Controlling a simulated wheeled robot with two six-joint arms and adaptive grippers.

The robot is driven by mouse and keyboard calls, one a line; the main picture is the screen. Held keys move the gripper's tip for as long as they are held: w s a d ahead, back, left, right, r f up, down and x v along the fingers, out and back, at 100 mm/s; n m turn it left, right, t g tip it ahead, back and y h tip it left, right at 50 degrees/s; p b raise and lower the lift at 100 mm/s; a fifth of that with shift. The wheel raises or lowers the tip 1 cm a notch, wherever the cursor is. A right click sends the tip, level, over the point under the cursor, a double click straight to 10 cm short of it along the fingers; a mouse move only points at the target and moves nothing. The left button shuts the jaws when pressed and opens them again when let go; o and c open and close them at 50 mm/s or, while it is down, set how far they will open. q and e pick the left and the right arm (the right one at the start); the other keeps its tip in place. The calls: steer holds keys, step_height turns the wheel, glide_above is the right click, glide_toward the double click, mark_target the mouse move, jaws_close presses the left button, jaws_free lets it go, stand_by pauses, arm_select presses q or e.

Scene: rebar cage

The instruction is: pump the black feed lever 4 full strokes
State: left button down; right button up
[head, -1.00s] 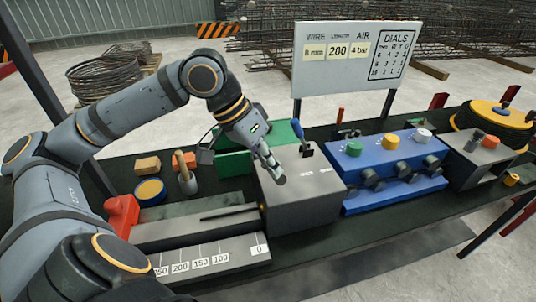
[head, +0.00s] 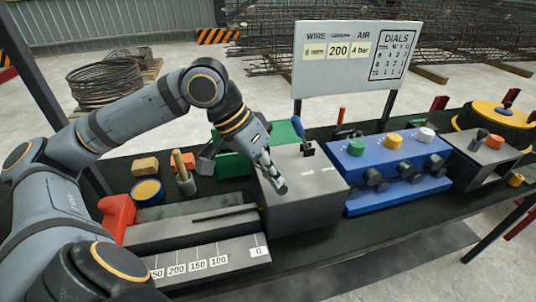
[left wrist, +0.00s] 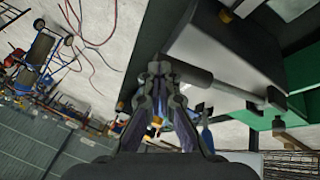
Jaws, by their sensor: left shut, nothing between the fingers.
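My left gripper (head: 277,184) is shut and empty, pointing down at the front left top edge of the grey box (head: 305,205). In the left wrist view, its closed fingers (left wrist: 160,130) are at the middle. A grey rod (left wrist: 205,77) with a dark crosspiece at its far end runs right from just above the fingers. It may be the feed lever; I cannot tell whether the fingers touch it. A short lever with a blue handle (head: 298,127) and dark base stands on top of the box. No clearly black feed lever shows in the head view. My right gripper is out of view.
A blue dial panel (head: 400,165) is right of the grey box. A green block (head: 233,165) is behind the gripper. A red block (head: 117,215) and a numbered length scale (head: 205,262) lie left. A sign board (head: 357,58) stands behind.

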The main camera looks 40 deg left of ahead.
arm_select(q)
steer(key=w+a+r+p, duration=0.4)
steer(key=r+p, duration=0.5)
steer(key=p, duration=0.2)
steer(key=shift+a+r, duration=0.15)
steer(key=shift+r, duration=0.25)
steer(key=shift+f, duration=0.1)
stand_by(0.6)
steer(key=shift+s+d+f+b, duration=0.35)
steer(key=shift+f+b, duration=0.15)
steer(key=shift+b, duration=0.1)
